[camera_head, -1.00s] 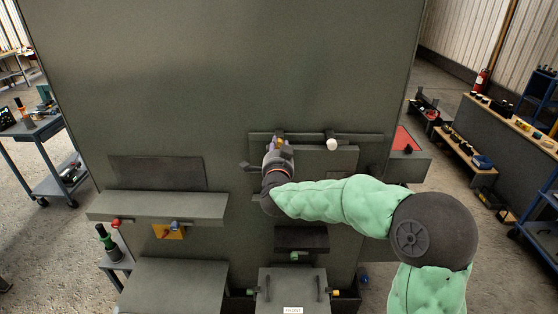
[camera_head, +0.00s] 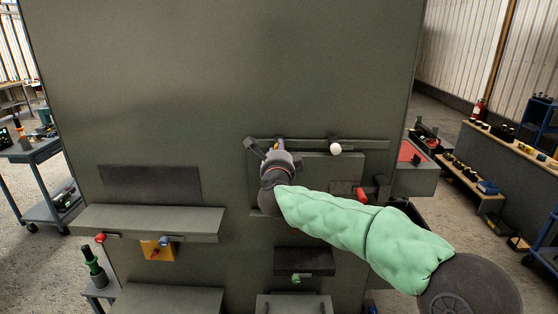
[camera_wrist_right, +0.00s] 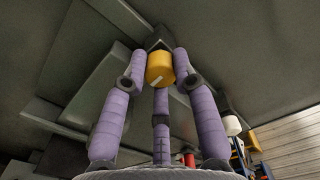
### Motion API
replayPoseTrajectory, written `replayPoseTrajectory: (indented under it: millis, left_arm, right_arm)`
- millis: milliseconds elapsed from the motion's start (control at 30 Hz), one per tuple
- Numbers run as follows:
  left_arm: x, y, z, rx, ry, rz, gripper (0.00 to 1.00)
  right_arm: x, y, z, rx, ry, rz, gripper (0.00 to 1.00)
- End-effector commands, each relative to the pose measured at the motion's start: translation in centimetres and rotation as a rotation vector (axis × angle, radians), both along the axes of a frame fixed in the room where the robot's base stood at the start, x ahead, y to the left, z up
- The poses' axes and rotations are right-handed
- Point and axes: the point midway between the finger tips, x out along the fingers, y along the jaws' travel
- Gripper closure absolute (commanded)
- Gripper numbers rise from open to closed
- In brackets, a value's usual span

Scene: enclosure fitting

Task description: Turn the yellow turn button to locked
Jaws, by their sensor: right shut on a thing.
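The yellow turn button (camera_wrist_right: 159,68) sits between the purple fingers of my right gripper (camera_wrist_right: 158,56) in the right wrist view. A short pale mark shows on its face. In the head view my right gripper (camera_head: 279,154) is at the upper left of the small cover on the big grey panel and hides most of the button. My right gripper is shut on the yellow button. A dark bar (camera_head: 254,148) sticks out up and to the left beside the gripper. My left gripper is not in view.
A white knob (camera_head: 335,148) stands right of my gripper on the same rail. A red knob (camera_head: 361,194) is at the cover's lower right. A grey shelf (camera_head: 150,222) juts out at lower left, with red and blue knobs. A green knob (camera_head: 296,278) is below my arm.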

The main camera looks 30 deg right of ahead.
Motion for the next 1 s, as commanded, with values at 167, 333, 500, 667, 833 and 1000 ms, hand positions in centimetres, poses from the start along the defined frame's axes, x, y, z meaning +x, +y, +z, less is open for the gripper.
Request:
replayPoseTrajectory:
  millis: [167, 333, 500, 667, 833, 1000]
  left_arm:
    - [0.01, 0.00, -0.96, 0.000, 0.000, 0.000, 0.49]
    - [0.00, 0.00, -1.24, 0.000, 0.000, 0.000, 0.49]
    - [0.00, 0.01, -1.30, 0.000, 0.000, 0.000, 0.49]
    - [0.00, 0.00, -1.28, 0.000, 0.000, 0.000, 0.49]
    - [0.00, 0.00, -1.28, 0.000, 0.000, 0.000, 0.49]
    - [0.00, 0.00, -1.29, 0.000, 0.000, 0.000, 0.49]
  right_arm:
    - [0.05, 0.07, -0.26, 0.060, -0.035, 0.001, 1.00]
    - [0.04, 0.06, -0.16, 0.089, -0.052, 0.001, 1.00]
    - [0.04, 0.06, -0.11, 0.098, -0.058, 0.001, 1.00]
    - [0.04, 0.06, -0.08, 0.098, -0.058, 0.001, 1.00]
    - [0.03, 0.06, -0.07, 0.098, -0.058, 0.001, 0.63]
    - [0.02, 0.03, -0.04, 0.097, -0.058, 0.000, 0.48]
